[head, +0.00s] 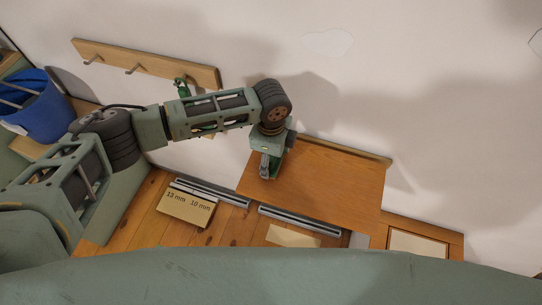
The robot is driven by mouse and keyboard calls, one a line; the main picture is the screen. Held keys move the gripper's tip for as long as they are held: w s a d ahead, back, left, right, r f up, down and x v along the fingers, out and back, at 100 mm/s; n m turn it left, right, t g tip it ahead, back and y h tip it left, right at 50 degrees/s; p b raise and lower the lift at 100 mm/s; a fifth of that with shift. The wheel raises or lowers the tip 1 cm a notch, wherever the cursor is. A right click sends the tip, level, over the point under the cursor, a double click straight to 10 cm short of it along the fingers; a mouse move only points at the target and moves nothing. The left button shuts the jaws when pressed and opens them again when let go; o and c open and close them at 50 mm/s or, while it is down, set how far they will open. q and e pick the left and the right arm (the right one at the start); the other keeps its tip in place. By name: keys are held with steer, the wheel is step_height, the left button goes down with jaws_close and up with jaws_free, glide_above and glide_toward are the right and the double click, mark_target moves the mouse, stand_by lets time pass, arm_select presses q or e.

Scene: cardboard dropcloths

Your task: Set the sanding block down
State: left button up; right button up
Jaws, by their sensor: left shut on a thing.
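My left gripper (270,168) reaches in from the left and points down over the left part of a brown wooden surface (335,185) by the wall. It is shut on a small green thing (277,160), which I take to be the sanding block. The fingers and wrist hide most of it. I cannot tell whether it touches the wood or hangs just above it. My right gripper is not in view.
A wooden peg rail (150,63) is on the wall, with a green item hanging near its right end. A blue bucket (42,108) stands at the left. A box marked 13 mm and 10 mm (186,207) lies below the arm. The brown surface's right side is clear.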

arm_select(q)
steer(key=o, duration=1.2)
steer(key=shift+r, duration=0.1)
step_height(320, 180, up, 12)
steer(key=shift+r+b, duration=0.1)
steer(key=shift+b, duration=0.6)
